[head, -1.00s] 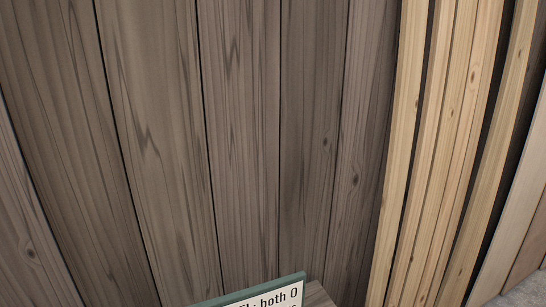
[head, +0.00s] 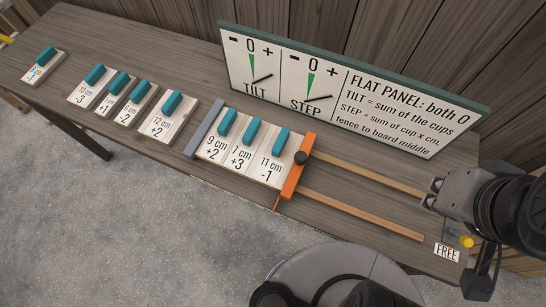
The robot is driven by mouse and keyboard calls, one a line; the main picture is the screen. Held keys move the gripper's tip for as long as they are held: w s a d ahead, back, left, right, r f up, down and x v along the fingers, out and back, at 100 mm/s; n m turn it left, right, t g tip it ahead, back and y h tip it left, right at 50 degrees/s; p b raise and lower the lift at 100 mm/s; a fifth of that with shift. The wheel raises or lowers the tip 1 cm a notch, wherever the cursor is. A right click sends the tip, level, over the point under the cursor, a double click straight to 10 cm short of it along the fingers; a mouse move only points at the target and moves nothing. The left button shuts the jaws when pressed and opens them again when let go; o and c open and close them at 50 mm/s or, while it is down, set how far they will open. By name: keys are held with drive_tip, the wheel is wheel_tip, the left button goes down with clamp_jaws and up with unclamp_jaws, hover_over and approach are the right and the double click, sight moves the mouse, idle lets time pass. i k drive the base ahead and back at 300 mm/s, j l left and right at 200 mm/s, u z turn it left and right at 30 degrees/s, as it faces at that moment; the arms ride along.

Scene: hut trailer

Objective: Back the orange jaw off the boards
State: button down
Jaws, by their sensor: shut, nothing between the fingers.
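The orange jaw (head: 292,178), with a black knob (head: 301,158), stands against the right side of three pale boards. These are 9 cm +2 (head: 213,147), 7 cm +3 (head: 241,158) and 11 cm -1 (head: 270,170), each with a teal block on top. A grey fence (head: 205,128) borders them on the left. Two wooden rails (head: 368,215) run right from the jaw. My gripper (head: 431,194) is shut and empty, near the right end of the upper rail, well right of the jaw. Whether it touches the rail I cannot tell.
A sign (head: 345,92) with TILT and STEP dials stands behind the boards; both needles are off the green 0 wedge. Several spare boards (head: 162,121) lie at left on the bench (head: 190,62). A FREE label (head: 446,252) and yellow knob (head: 466,241) are at right.

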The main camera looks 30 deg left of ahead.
sight(301, 156)
drive_tip(key=u, duration=1.2)
